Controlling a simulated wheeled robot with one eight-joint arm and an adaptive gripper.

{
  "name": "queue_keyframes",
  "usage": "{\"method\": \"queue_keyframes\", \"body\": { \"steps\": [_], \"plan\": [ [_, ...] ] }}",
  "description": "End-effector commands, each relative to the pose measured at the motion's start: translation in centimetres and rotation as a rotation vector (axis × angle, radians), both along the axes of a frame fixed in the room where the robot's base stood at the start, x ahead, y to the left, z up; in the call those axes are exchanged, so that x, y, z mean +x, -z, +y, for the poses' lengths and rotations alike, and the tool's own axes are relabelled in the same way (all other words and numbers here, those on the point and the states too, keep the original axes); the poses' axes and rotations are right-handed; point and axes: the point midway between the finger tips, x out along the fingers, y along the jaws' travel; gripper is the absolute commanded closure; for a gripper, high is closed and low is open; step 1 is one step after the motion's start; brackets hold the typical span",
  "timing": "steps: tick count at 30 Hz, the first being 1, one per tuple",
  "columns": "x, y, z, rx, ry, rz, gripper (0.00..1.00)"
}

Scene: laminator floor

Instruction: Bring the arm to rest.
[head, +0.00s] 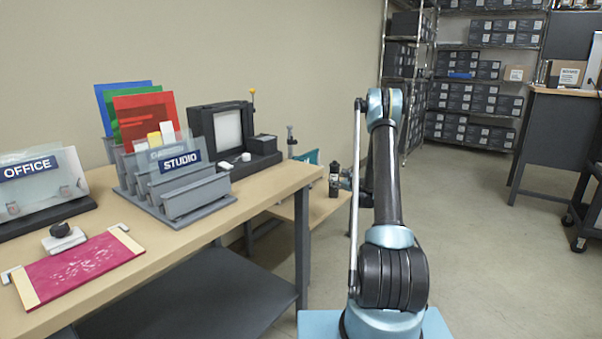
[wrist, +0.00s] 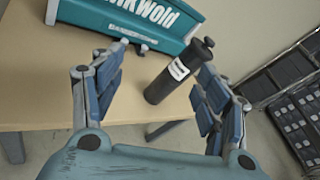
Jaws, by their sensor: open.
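My arm (head: 388,190) rises in front of me in the head view, its upper link bent over at the top. My gripper (wrist: 163,60) is open and empty in the wrist view, its blue fingers spread wide. A black cylinder with a white label (wrist: 172,80) shows in the gap between the fingers, and I see no contact. The cylinder also shows in the head view (head: 334,182), just left of my arm. The gripper is mostly hidden behind my arm there.
A teal box with white lettering (wrist: 130,18) is beyond the fingers. A wooden table (head: 262,190) at left carries a grey rack (head: 175,200), signs and a pink board (head: 82,268). Shelves of dark boxes (head: 470,100) stand at the back. The floor (head: 490,260) at right is clear.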

Motion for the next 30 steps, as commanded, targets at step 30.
{"method": "queue_keyframes", "body": {
  "steps": [30],
  "plan": [
    [-16.0, -19.1, 5.4, -0.914, -0.363, -0.107, 0.32]
  ]
}}
